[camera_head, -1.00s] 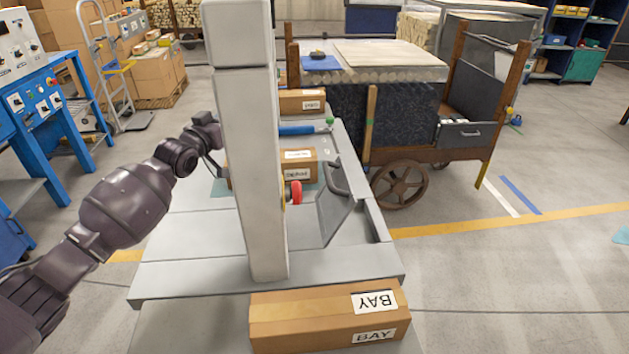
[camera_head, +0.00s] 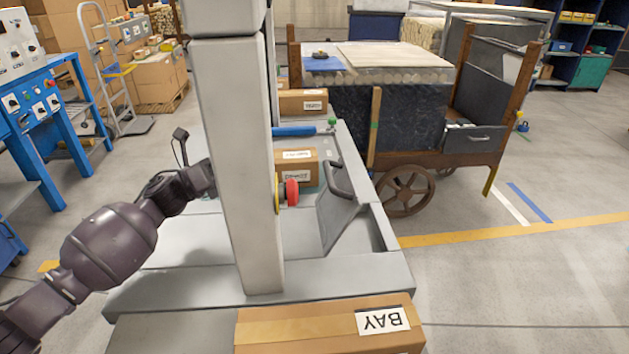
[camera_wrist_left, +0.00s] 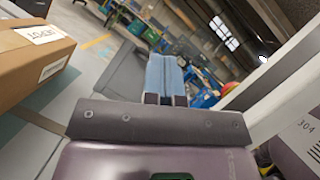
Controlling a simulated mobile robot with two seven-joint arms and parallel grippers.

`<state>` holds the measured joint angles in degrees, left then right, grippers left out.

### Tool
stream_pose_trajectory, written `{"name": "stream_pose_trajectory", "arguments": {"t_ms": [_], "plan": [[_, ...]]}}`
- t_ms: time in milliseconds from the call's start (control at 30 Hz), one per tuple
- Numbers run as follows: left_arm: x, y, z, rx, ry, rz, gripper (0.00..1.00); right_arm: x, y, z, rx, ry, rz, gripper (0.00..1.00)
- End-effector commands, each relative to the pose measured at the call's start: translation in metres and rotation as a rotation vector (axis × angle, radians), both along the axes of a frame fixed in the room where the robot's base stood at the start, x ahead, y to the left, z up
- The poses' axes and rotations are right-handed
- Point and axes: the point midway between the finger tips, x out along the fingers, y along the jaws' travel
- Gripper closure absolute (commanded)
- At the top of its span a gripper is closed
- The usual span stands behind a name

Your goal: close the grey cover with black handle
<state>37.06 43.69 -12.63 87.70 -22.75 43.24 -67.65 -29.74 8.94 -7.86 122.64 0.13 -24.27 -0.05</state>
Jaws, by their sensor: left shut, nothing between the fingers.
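The grey cover (camera_head: 338,222) stands open and tilted at the right side of the grey bench, with its dark bar handle (camera_head: 339,180) on its upper part. A recess shows beside it. My left gripper (camera_wrist_left: 164,68) shows in the left wrist view with its light blue fingers together and nothing between them. In the head view its fingers are hidden behind the upright grey post. A grey panel (camera_wrist_left: 122,76) just beyond the fingers in the wrist view looks like the cover; I cannot tell whether they touch. My right gripper is not in view.
The grey post (camera_head: 240,170) stands between my left arm and the cover, with a red knob (camera_head: 292,192) on its side. Cardboard boxes (camera_head: 297,167) sit behind it, and a box marked BAY (camera_head: 300,335) is in front. A wooden cart (camera_head: 410,125) stands at right.

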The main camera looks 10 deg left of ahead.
Motion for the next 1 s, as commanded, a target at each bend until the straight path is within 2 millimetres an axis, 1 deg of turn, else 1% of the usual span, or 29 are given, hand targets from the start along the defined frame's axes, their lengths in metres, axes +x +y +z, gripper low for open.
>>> {"name": "stream_pose_trajectory", "arguments": {"t_ms": [33,100,200,333,467,567,667,1000], "plan": [[-0.006,-0.004,-0.016,0.074,-0.072,-0.010,1.00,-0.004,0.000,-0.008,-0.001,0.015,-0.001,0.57],[-0.014,-0.009,-0.028,0.170,-0.181,-0.026,1.00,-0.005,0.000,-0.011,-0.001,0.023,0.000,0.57],[-0.023,-0.014,-0.043,0.276,-0.308,-0.050,1.00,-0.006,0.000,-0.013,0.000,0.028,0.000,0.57],[-0.031,-0.017,-0.053,0.354,-0.410,-0.071,1.00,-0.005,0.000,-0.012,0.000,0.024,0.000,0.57],[-0.032,-0.021,-0.055,0.379,-0.447,-0.079,1.00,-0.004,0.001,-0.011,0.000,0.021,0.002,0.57],[-0.031,-0.028,-0.052,0.379,-0.449,-0.080,1.00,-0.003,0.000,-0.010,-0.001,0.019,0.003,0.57],[-0.027,-0.042,-0.049,0.378,-0.450,-0.080,1.00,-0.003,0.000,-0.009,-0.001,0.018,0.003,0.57],[-0.011,-0.099,-0.039,0.376,-0.446,-0.080,1.00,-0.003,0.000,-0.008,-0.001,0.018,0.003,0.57]]}}
